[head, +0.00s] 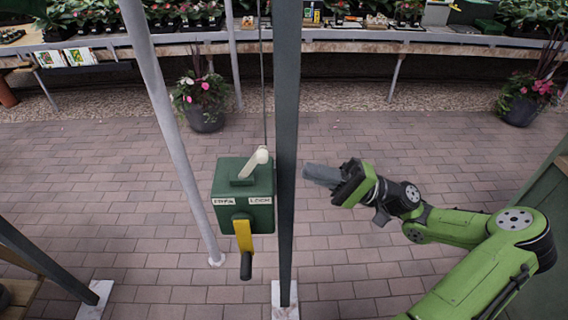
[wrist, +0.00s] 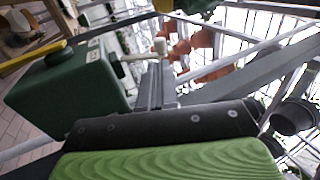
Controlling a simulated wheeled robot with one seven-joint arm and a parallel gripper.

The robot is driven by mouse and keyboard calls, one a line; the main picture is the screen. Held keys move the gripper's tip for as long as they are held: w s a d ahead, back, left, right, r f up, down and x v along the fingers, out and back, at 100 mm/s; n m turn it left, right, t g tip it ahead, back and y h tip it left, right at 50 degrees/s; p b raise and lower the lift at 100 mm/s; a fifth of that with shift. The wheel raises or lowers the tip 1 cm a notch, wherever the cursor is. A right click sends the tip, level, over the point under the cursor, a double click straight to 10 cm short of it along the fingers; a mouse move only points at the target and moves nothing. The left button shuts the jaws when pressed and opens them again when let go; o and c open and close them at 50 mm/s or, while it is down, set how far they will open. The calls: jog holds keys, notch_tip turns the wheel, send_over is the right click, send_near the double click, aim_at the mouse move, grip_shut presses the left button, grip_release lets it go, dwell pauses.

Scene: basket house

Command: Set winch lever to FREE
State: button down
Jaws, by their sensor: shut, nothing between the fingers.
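The winch is a dark green box (head: 228,180) left of a dark upright post. A pale lever with a round white knob (head: 261,156) leans up and to the right from its top. Two small white labels are on the box's front; the right one seems to read LOCK, the left one is unclear. A yellow crank (head: 244,236) with a black handle hangs below. My gripper (head: 309,172) is shut and empty, right of the post and apart from the lever. In the wrist view the box (wrist: 75,85) and knob (wrist: 160,46) lie beyond the shut fingers (wrist: 154,86).
The dark post (head: 286,120) stands between my gripper and the winch. A thin cable (head: 261,80) runs up from the winch. A slanted grey pole (head: 172,130) stands to the left. Plant benches (head: 350,47) and flowerpots (head: 205,117) are at the back. Open paving lies between.

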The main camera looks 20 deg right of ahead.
aim_at(262, 153)
jog(key=x, duration=0.7)
jog(key=shift+b, duration=0.3)
jog(key=r+p, duration=0.1)
jog(key=p, duration=0.1)
jog(key=h+p, duration=0.1)
jog(key=p, duration=0.1)
jog(key=shift+w+a+r+g, duration=0.1)
jog(key=shift+a+r+g, duration=0.2)
jog(key=shift+a+r, duration=0.1)
jog(key=h+p, duration=0.1)
jog(key=p, duration=0.1)
jog(key=a+r+g+h+p, duration=0.1)
jog(key=p, duration=0.2)
jog(key=a+r+h+p, duration=0.1)
jog(key=p, duration=0.1)
jog(key=shift+w+a+r+h+p, duration=0.2)
jog(key=shift+w+h+p, duration=0.1)
jog(key=shift+w+p, duration=0.1)
jog(key=shift+a+r+g+h+p, duration=0.25)
jog(key=shift+g+h+p, duration=0.15)
jog(key=shift+p, duration=0.4)
jog(key=w+a+g+h+p, duration=0.1)
jog(key=w+a+h+p, duration=0.1)
jog(key=a+h+p, duration=0.2)
jog(key=shift+a+f+p, duration=0.15)
jog(key=shift+a+p, duration=0.9)
jog(key=shift+p, duration=0.05)
